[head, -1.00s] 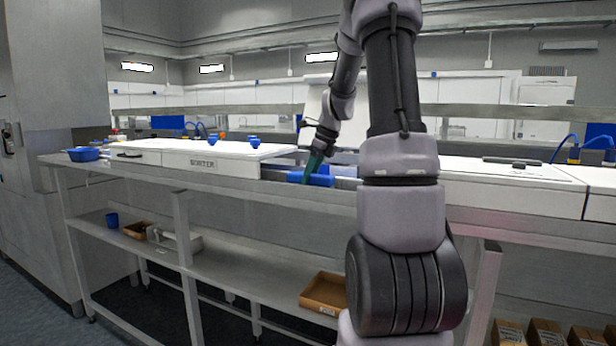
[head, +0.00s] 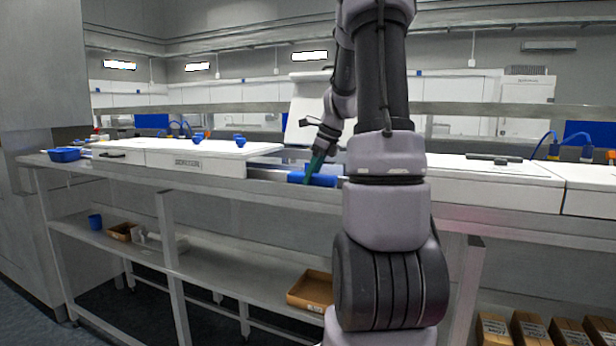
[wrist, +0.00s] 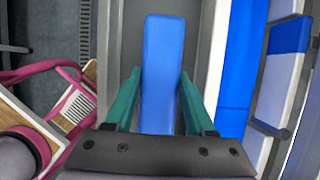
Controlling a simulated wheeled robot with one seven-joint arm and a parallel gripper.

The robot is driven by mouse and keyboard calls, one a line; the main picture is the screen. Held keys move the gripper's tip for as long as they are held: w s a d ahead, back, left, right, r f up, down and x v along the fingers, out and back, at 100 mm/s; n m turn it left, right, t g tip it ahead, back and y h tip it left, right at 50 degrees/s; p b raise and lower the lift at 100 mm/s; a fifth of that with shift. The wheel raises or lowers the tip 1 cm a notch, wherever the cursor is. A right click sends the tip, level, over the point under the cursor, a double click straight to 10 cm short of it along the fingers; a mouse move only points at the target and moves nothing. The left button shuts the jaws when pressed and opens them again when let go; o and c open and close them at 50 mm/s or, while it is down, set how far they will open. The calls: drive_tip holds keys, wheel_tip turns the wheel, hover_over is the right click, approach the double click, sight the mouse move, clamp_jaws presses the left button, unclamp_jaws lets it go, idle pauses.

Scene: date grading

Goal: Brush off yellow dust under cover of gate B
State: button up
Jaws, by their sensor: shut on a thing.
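A long blue bar (head: 320,180) lies at the open section of the bench line, right of the white sorter cover. My gripper (head: 310,172), with green fingers, is down at the bar's left part. In the wrist view, the blue bar (wrist: 163,50) runs between the two fingers of my gripper (wrist: 158,80), which is shut on it. I cannot tell whether the bar is a brush. A white panel (head: 305,118) stands raised behind the gripper, like an open cover. No gate letter is readable, and no yellow dust shows.
The white sorter cover (head: 205,149) is left, with blue knobs on top; a closed white cover (head: 480,178) is right. A blue bowl (head: 65,155) sits at the far left end. A cardboard tray (head: 310,290) is on the lower shelf. Pink tubing (wrist: 60,95) shows in the wrist view.

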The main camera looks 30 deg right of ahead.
sight(329, 176)
drive_tip(key=shift+s+d+f, duration=0.1)
drive_tip(key=shift+s+d, duration=0.7)
drive_tip(key=shift+s, duration=0.25)
drive_tip(key=shift+s+d, duration=0.8)
drive_tip(key=shift+s, duration=0.25)
drive_tip(key=shift+w+a, duration=0.8)
drive_tip(key=shift+w, duration=0.25)
drive_tip(key=shift+w+a, duration=0.75)
drive_tip(key=shift+w, duration=0.25)
drive_tip(key=shift+w+a, duration=1.05)
drive_tip(key=shift+w, duration=0.25)
drive_tip(key=shift+w+a, duration=0.8)
drive_tip(key=shift+w, duration=0.25)
drive_tip(key=shift+s+d, duration=0.95)
drive_tip(key=shift+s, duration=0.3)
drive_tip(key=shift+s+d, duration=0.85)
drive_tip(key=shift+s, duration=0.2)
drive_tip(key=shift+s+d, duration=0.8)
drive_tip(key=shift+s, duration=0.2)
drive_tip(key=shift+s+d, duration=0.8)
drive_tip(key=shift+s, duration=0.25)
drive_tip(key=shift+w+a, duration=0.9)
drive_tip(key=shift+w, duration=0.25)
